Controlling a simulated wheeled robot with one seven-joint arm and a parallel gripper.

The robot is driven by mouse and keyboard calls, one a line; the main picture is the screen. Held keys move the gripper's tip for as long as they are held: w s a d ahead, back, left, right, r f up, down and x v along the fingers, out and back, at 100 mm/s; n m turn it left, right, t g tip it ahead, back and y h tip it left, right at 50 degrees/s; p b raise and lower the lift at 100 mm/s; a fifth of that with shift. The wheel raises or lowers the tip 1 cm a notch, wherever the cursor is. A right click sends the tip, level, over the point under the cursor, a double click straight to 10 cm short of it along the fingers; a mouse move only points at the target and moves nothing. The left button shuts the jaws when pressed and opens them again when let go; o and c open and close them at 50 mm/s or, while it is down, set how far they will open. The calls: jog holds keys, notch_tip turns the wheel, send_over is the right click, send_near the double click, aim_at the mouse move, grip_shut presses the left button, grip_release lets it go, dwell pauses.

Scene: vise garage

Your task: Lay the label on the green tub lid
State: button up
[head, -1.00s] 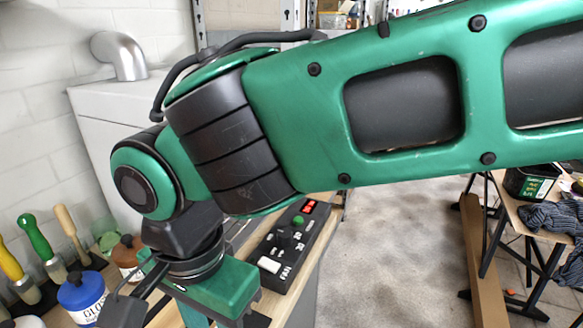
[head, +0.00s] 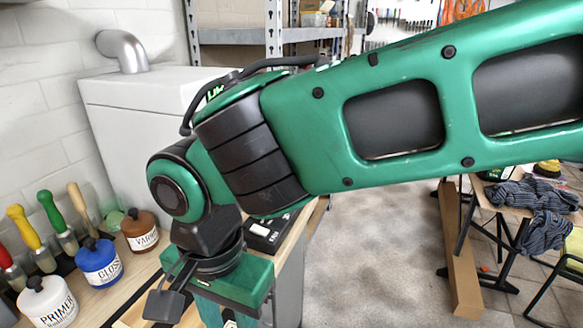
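My gripper (head: 236,290) hangs at the bottom of the head view, over the front of the wooden bench. Its green body shows, but the fingertips run out of the picture, so I cannot tell whether it is open or shut or holds anything. I see no label. A small pale green rounded thing (head: 113,219) stands at the back of the bench, partly hidden behind the brown VARNISH jar (head: 140,232). I cannot tell whether it is the green tub lid.
A blue GLOSS jar (head: 99,263) and a white PRIMER jar (head: 47,303) stand left of my gripper, with colored-handled tools (head: 48,228) behind. A black control box (head: 268,235) is partly hidden behind my arm. A table with striped cloths (head: 535,205) stands at right.

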jog(key=w+d+f+n, duration=0.1)
jog(key=w+d+f, duration=0.7)
jog(key=w+d, duration=0.3)
jog(key=w+d+f+n, duration=0.2)
jog(key=w+d+f, duration=0.7)
jog(key=w+d, duration=0.3)
jog(key=w+d+f+n, duration=0.1)
jog(key=w+d+f, duration=0.8)
jog(key=d, duration=0.5)
jog(key=shift+w+d+f, duration=0.2)
jog(key=shift+w+d, duration=0.2)
jog(key=shift+w, duration=0.8)
